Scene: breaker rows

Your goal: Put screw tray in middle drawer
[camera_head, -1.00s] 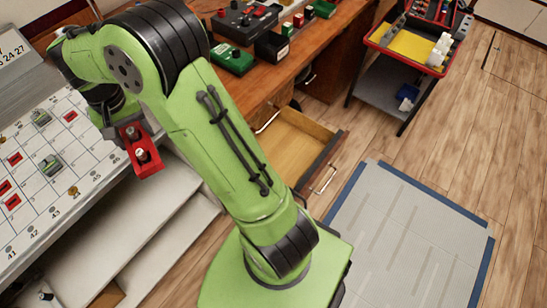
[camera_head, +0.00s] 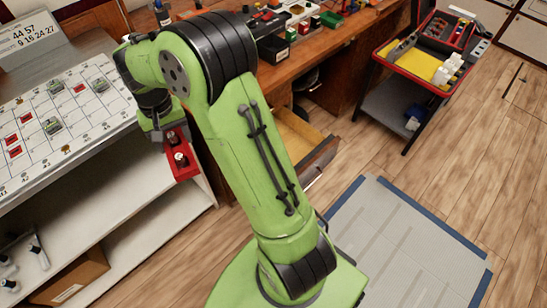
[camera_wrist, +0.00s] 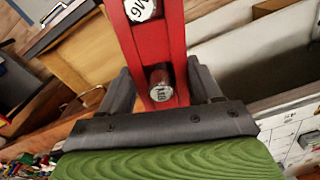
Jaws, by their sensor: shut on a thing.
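The screw tray (camera_head: 183,165) is a narrow red holder with round, silver-topped containers standing in it. My gripper (camera_wrist: 162,88) is shut on it, with a dark finger on each side. One container top in the wrist view reads M6. In the head view my gripper (camera_head: 166,136) holds the tray in the air beside the numbered board, above the white shelves. An open wooden drawer (camera_head: 296,137) sticks out from the desk, partly hidden behind my arm. I cannot tell which level it is. The part of its inside that shows looks empty.
The numbered board (camera_head: 90,132) with red and green breakers lies at left, over white shelves (camera_head: 150,232). The brown desk (camera_head: 340,42) holds several boxes and devices. A red-rimmed cart (camera_head: 440,84) stands at back right. A grey mat (camera_head: 400,245) covers open floor.

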